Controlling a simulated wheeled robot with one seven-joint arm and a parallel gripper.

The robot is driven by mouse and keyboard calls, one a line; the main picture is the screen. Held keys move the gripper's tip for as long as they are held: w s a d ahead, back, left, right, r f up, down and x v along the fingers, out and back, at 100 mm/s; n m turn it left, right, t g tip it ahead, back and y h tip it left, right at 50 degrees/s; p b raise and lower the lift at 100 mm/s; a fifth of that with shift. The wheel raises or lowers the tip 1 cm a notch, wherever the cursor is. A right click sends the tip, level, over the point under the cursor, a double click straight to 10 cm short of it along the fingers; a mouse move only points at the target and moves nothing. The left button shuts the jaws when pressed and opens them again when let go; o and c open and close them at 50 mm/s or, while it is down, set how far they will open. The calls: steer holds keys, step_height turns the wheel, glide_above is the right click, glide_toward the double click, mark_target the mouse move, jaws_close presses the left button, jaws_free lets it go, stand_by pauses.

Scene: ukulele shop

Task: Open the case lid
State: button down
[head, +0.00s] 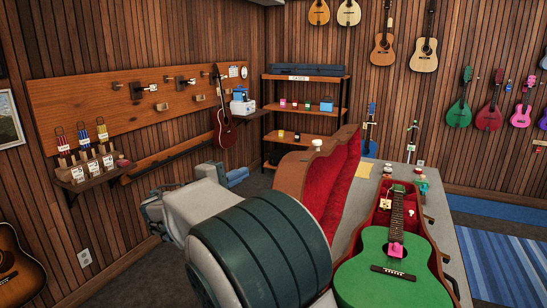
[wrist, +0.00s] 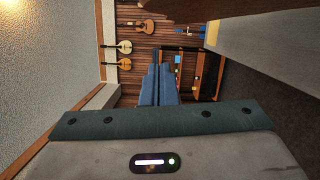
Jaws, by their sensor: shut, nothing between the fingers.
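The brown instrument case (head: 432,232) lies on the grey counter, and its red-lined lid (head: 335,180) stands up, leaning left. A green ukulele (head: 385,262) with a pink tag lies in the red interior. My arm covers the lower left part of the lid. My gripper (head: 236,174) is behind the lid, on its outer left side, and appears apart from it. In the wrist view, the two blue fingers of my gripper (wrist: 157,70) are together with nothing between them. A brown surface at the top of that view may be the lid's outside (wrist: 215,8).
The grey counter (head: 465,250) holds small figures and a yellow note (head: 365,170) beyond the case. A shelf rack (head: 305,110) stands at the back. A wooden wall board (head: 135,100) with a hung ukulele is at left. Blue rugs (head: 510,260) cover the floor at right.

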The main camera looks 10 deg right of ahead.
steer(key=w+d+r+p, duration=0.1)
steer(key=w+d+p, duration=0.3)
steer(key=d, duration=0.7)
steer(key=shift+w+p, duration=0.4)
steer(key=shift+p, duration=0.05)
steer(key=shift+a, duration=0.1)
